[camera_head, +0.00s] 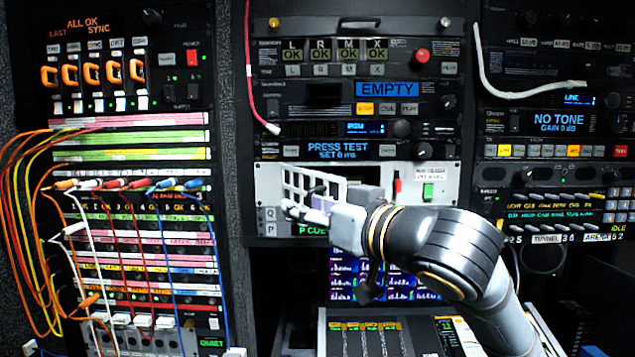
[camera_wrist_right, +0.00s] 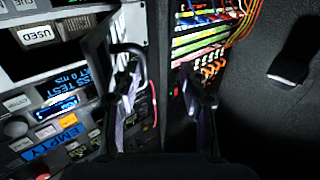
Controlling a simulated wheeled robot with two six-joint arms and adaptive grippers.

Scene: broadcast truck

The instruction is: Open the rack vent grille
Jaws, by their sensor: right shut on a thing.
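The rack vent grille (camera_head: 300,184) is a white lattice panel on the pale rack unit in the middle bay. It stands at an angle to the rack face, with its lower right part hidden behind my gripper. My right gripper (camera_head: 303,211) reaches in from the right and is shut on the grille, at its lower left side. In the right wrist view the grille (camera_wrist_right: 133,22) is seen obliquely. The exact contact is hard to see. My left gripper is not in view.
A green switch (camera_head: 428,191) and a red one (camera_head: 397,186) are on the same unit, right of the grille. A patch bay with many coloured cables (camera_head: 130,185) fills the left rack. A desk with faders (camera_head: 365,338) lies below.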

